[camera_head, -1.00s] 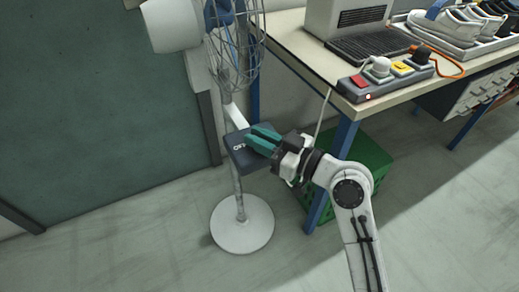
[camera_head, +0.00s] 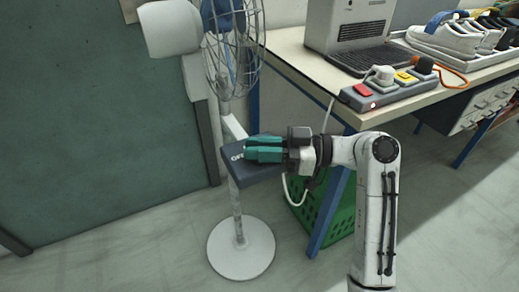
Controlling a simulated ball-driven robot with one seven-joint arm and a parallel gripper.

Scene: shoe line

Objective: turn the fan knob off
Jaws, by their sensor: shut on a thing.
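The standing fan (camera_head: 231,62) has a wire cage, a pale pole and a round white base (camera_head: 241,250). Its dark control box (camera_head: 255,174) sits partway up the pole, with white lettering, partly covered, at its left end. My gripper (camera_head: 247,150) lies over the top of the box, coming from the right, its teal fingers close together. It is shut on the fan knob, which the fingers hide. I cannot see which way the knob points.
A workbench (camera_head: 291,54) with blue legs stands to the right, bearing a power strip (camera_head: 388,91), a grey machine (camera_head: 349,35) and shoes (camera_head: 444,36). A green crate (camera_head: 341,219) is under it. Grey floor is clear at the front left.

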